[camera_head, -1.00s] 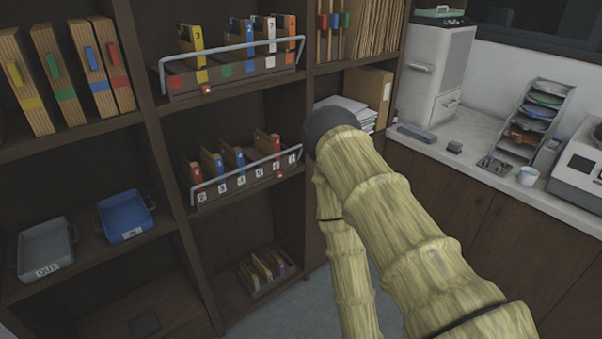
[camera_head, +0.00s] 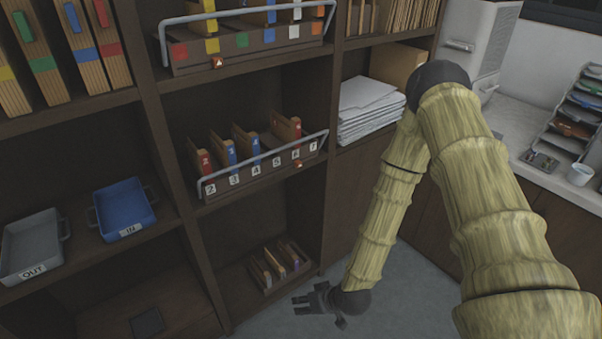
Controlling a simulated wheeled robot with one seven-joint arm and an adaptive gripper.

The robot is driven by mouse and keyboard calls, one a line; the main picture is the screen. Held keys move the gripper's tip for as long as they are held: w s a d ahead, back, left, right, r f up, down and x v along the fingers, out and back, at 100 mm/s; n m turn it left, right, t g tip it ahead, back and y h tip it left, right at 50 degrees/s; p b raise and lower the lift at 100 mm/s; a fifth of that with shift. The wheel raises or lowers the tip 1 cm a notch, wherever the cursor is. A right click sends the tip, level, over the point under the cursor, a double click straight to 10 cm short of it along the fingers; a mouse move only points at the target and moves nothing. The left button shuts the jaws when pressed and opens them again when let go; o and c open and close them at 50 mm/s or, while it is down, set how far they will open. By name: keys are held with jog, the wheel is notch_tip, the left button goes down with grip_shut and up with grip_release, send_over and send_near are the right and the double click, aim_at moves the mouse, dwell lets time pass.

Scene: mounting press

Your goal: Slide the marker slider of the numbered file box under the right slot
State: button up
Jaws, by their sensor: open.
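The numbered file box (camera_head: 225,190) sits on the middle shelf, with white labels reading 2 to 7 along its front and a pale rail above. It holds red and blue marked folders, with a gap before the last red folder (camera_head: 298,130). A small orange marker slider (camera_head: 298,165) is on the box's lower front edge, about under label 6. My gripper (camera_head: 318,310) is open and empty, low over the floor, well below the box and apart from it.
A colour-labelled file box (camera_head: 190,60) with its own orange marker is on the shelf above. A small box of folders (camera_head: 268,289) is on the lower shelf, left of my gripper. Grey (camera_head: 32,245) and blue (camera_head: 122,230) trays stand left. Papers (camera_head: 368,106) lie right.

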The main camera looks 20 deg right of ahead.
jog(key=w+d+r+t+y+b, duration=0.1)
jog(key=w+r+t+b, duration=0.15)
jog(key=w, duration=0.65)
jog(key=n+t+y+b, duration=0.1)
jog(key=n+t+b, duration=0.2)
jog(key=t+b, duration=0.45)
send_near(300, 163)
jog(key=shift+t, duration=0.5)
jog(key=p+x, duration=0.1)
jog(key=x, duration=0.2)
jog(key=p+x, duration=0.1)
jog(key=x, duration=0.2)
jog(key=f+p+x, duration=0.1)
jog(key=x, duration=0.2)
jog(key=shift+c, duration=0.2)
jog(key=shift+a, duration=0.1)
grip_shut()
